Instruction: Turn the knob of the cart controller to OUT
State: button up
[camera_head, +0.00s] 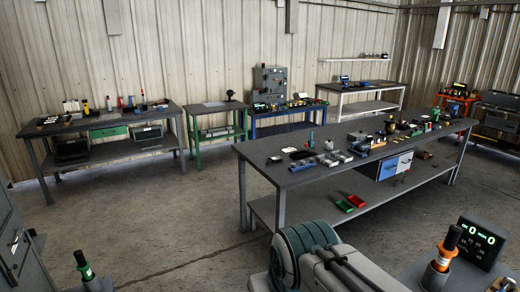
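A black box with a lit green display (481,241) stands on a grey surface at the lower right. Smaller marks show under its digits. I cannot tell whether it is the cart controller. No knob with an OUT mark can be made out anywhere in view. Green and grey rounded parts, likely my own arm, fill the bottom middle. My gripper is not in view.
An orange and black tool (447,248) stands in a grey holder beside the display box. A long grey workbench (275,173) with many small items crosses the middle right. Other benches line the walls. A grey cabinet (12,245) stands far left. Open concrete floor (150,220) lies left of centre.

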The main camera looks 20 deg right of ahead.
aim_at(470, 251)
jog(key=z, duration=0.85)
jog(key=i, duration=0.8)
jog(key=z, duration=1.1)
jog(key=i, duration=0.4)
jog(key=z, duration=0.15)
